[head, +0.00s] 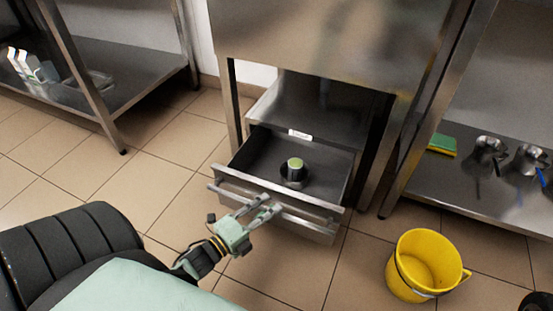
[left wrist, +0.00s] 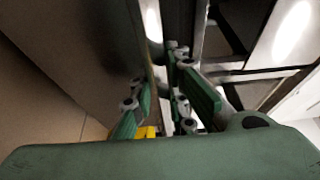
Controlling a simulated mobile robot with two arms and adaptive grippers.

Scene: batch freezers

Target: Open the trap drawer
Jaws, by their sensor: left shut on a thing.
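The trap drawer (head: 250,158) is pulled out from under the steel freezer body in the head view, and its inside shows. A dark round fitting with a green top (head: 295,165) stands in the drawer. The drawer's bar handle (head: 315,219) runs across its front. My left gripper (head: 268,208) is shut on the handle near its middle. In the left wrist view its green-padded fingers (left wrist: 172,100) are around the bar, partly hidden by my wrist. My right gripper is not in view.
A yellow bucket (head: 425,262) stands on the tiled floor right of the drawer. A steel shelf (head: 480,195) at the right holds a green and yellow sponge (head: 442,145) and metal vessels. Another low shelf (head: 135,82) is at the left. Floor left of the drawer is clear.

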